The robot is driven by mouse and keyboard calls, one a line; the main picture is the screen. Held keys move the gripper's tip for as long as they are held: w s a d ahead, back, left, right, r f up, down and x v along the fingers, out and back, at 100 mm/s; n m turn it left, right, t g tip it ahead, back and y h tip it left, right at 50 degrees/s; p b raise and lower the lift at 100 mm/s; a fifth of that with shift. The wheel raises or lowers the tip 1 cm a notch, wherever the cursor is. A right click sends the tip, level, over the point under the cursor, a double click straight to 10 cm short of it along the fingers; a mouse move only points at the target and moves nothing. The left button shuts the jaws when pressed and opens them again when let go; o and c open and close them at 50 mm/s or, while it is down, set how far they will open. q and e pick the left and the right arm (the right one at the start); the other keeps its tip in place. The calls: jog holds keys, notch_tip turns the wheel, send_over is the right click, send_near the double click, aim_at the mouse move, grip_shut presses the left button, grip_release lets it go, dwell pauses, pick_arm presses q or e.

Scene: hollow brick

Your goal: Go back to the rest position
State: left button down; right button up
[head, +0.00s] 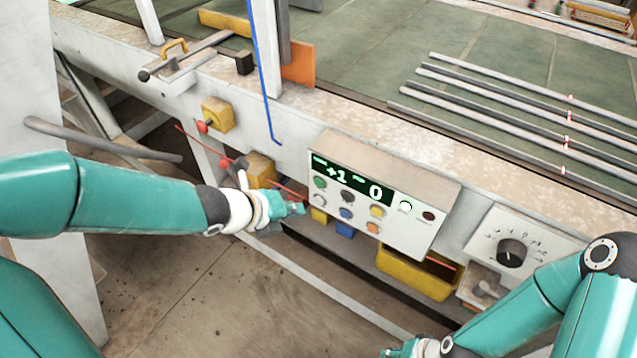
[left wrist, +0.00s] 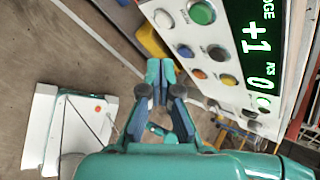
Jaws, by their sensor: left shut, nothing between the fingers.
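My left gripper (head: 291,209) is shut and empty, just left of the control panel (head: 400,222) in the head view. The left wrist view shows its two fingers (left wrist: 160,72) together at the tips, beside the panel (left wrist: 212,62) and its coloured buttons. I cannot tell whether it touches the panel. The panel's green display (head: 352,182) reads +1 and 0. My right gripper (head: 393,352) shows only in part at the bottom edge of the head view, and its fingers are largely cut off.
A large bench (head: 480,140) carries several long metal rods (head: 520,95). A yellow box with a red knob (head: 216,116) is on its front. A rotary dial (head: 511,253) is right of the panel. A yellow bin (head: 415,275) sits below it. Open floor (head: 190,290) lies in front.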

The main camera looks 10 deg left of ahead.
dwell(0.4)
pick_arm(q)
jog(key=s+d+f+n+g, duration=0.1)
jog(key=s+f+n+g, duration=0.1)
jog(key=s+f+n, duration=0.3)
jog(key=s+d+f+n+g, duration=0.1)
jog(key=s+f+n, duration=0.5)
jog(key=f+n, duration=0.7)
jog(key=s+d+f+n+g, duration=0.1)
jog(key=s+f+n+g, duration=0.3)
jog(key=f+n, duration=0.5)
jog(key=shift+s+n+y, duration=0.4)
jog(key=shift+s+n, duration=0.65)
jog(key=shift+n, duration=1.55)
